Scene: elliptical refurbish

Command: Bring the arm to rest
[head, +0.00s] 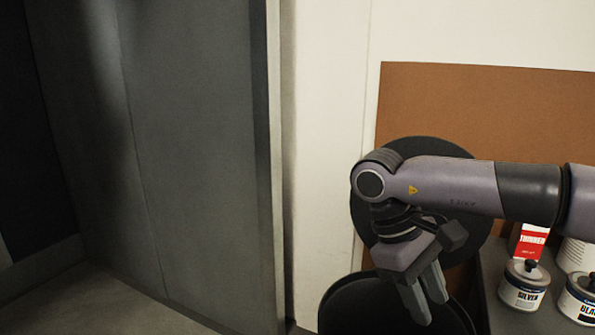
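My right arm reaches in from the right edge of the head view and bends down at the wrist. My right gripper (424,297) hangs with its fingers pointing down, in front of a dark round container (345,304). A narrow gap shows between its two fingers, and I see nothing held there. Whether the fingertips are over or inside the container's opening is hard to tell. My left gripper is not in view.
A dark round disc (415,145) stands upright behind my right wrist. A silver paint tin (524,285), a black paint tin (579,300) and a red-and-white thinner box (530,241) stand at right. A brown board (480,110) leans on the wall. A grey panel (200,130) fills the left.

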